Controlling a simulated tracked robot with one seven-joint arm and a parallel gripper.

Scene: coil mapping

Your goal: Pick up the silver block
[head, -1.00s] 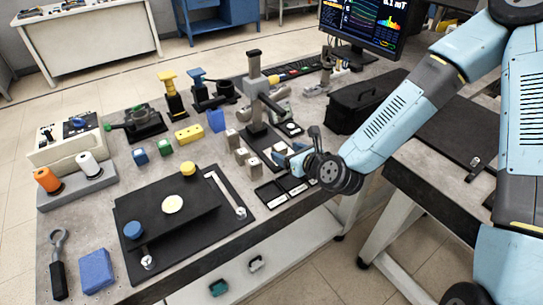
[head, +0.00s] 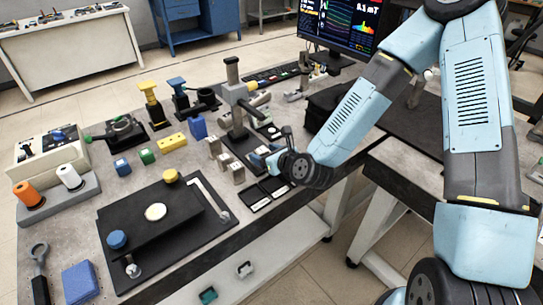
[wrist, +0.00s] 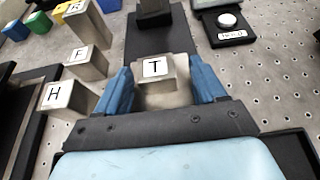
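Several small silver-grey blocks stand on the bench. In the wrist view, a silver block lettered T (wrist: 155,69) is between the two blue fingers of my gripper (wrist: 162,88). The fingers flank it closely; I cannot tell whether both press on it. Silver blocks lettered H (wrist: 66,97) and F (wrist: 85,62), and one more (wrist: 90,22), stand to the left of my gripper. In the head view, my gripper (head: 266,159) is low over the bench at the right of the silver blocks (head: 238,172), and its fingertips are small and partly hidden.
A grey stand (head: 236,105) rises just behind my gripper. A black plate with a raised platform (head: 145,265) fills the front left. A white round button (wrist: 228,20) is at the back right in the wrist view.

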